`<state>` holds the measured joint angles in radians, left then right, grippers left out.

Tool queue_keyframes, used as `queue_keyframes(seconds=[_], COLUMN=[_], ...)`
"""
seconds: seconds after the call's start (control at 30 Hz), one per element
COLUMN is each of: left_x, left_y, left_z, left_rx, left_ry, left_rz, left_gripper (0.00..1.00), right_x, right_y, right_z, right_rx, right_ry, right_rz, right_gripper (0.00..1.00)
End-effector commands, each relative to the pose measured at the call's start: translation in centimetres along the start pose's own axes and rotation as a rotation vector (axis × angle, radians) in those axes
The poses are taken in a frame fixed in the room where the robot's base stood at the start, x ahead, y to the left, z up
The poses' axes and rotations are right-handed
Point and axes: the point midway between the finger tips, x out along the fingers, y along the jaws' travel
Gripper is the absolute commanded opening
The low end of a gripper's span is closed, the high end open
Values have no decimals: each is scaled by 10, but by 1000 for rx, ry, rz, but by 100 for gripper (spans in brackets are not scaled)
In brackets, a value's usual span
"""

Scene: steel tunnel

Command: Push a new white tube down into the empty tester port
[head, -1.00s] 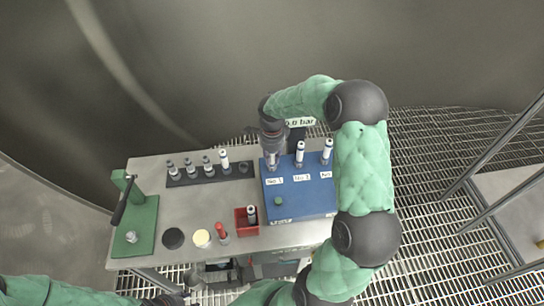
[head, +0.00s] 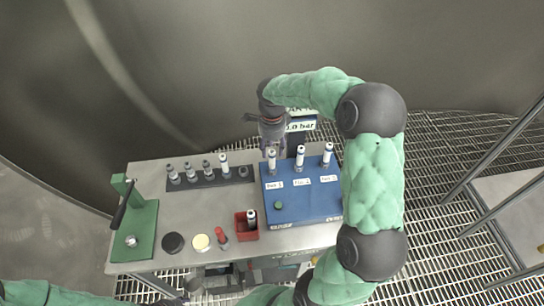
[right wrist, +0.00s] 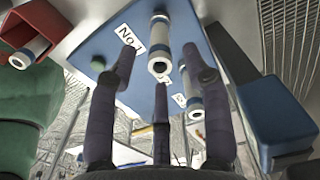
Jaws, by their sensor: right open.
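The blue tester (head: 310,205) stands on the right of the table. Three white tubes stand upright in a row along its back: the left tube (head: 272,160), the middle tube (head: 300,157) and the right tube (head: 327,155). My right gripper (head: 271,143) is open and empty, just above and behind the left tube, apart from it as far as I can tell. In the right wrist view a white tube (right wrist: 159,45) with a blue band shows between the spread fingers. My left gripper (head: 172,299) shows only as a dark part at the bottom edge; its jaws are hidden.
A dark rack (head: 208,182) with several tubes stands left of the tester. A red box (head: 246,235) holding a tube, a red-topped item (head: 221,236), a cream disc (head: 201,242), a black disc (head: 173,242) and a green press (head: 143,228) line the front.

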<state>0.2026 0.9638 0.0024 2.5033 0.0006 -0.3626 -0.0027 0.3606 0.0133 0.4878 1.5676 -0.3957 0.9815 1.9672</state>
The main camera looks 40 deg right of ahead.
Motion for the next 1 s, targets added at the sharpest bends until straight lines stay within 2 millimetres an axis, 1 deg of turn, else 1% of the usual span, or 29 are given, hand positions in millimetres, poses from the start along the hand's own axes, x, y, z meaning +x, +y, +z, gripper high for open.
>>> queue_keyframes(seconds=[0.03,0.1,0.2,0.3,0.47,1.0], left_x=[0,0,0,0,0,0], left_y=[0,0,0,0,0,0], left_z=[0,0,0,0,0,0], left_rx=[0,0,0,0,0,0], left_ry=[0,0,0,0,0,0], left_rz=[0,0,0,0,0,0], left_gripper=[40,40,40,40,40,40], right_x=[-10,-21,-33,-41,-45,-45], right_y=[-1,0,0,0,0,0], right_z=[0,0,0,0,0,0], right_rx=[0,0,0,0,0,0], right_ry=[-1,0,0,0,0,0], right_rz=[-4,-2,-2,-1,0,1], right_gripper=[49,49,49,49,49,49])
